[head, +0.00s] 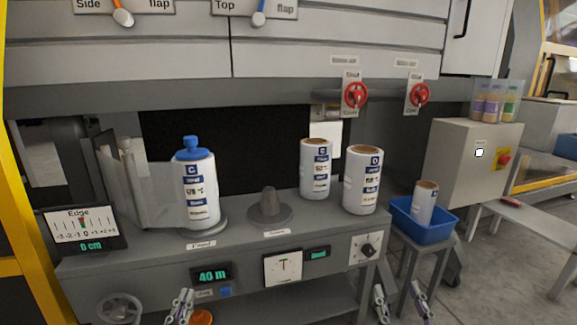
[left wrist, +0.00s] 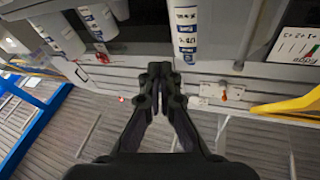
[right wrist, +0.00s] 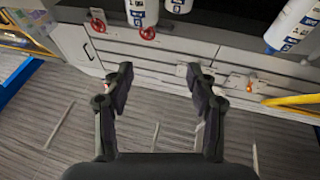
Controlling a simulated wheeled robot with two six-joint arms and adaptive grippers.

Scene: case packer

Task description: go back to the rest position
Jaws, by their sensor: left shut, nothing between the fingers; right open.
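My left gripper (head: 180,306) is low in front of the machine, at the bottom of the head view. In the left wrist view its fingers (left wrist: 160,70) are together with nothing between them. My right gripper (head: 401,303) is at the bottom of the head view, right of the machine's control panel. In the right wrist view its fingers (right wrist: 160,75) stand wide apart and empty. Neither gripper touches anything that I can see.
Two more rolls (head: 316,170) (head: 361,180) stand to the right. A blue bin (head: 424,232) holding a roll sits on a stand. Floor at right is partly clear.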

